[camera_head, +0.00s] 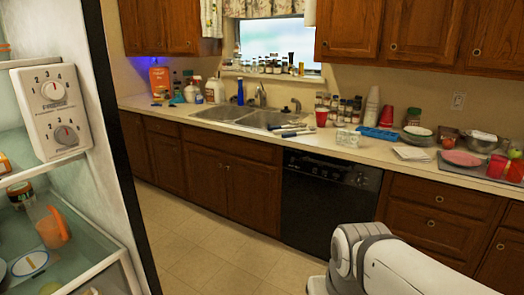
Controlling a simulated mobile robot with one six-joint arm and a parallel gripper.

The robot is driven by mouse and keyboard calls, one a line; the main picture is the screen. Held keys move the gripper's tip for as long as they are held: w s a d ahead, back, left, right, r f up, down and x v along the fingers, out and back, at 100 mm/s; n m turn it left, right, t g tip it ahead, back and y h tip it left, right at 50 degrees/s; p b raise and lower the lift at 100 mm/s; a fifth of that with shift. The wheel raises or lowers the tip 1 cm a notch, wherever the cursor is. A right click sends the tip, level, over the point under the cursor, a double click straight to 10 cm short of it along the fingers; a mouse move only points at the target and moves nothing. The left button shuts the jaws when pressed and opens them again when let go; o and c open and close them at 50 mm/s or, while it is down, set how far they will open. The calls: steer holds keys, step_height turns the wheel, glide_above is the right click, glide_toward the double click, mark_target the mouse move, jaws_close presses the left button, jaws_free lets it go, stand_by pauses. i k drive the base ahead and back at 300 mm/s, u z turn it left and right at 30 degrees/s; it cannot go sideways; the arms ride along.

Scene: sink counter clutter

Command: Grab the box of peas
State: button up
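I cannot make out a box of peas in the head view. The counter holds many small items whose labels are too small to read. White and grey links of my own arm show at the bottom right. My gripper is outside the picture, so its fingers and anything in them are hidden.
An open fridge (75,170) with shelved items fills the left. A long counter (385,150) runs along the back, with a double sink (235,116), bottles, jars, red cups (386,117) and a pink plate (461,158). A black dishwasher (325,205) sits below. The tiled floor (205,245) is clear.

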mark_target(346, 138)
steer(key=i, duration=3.45)
steer(key=z, duration=1.75)
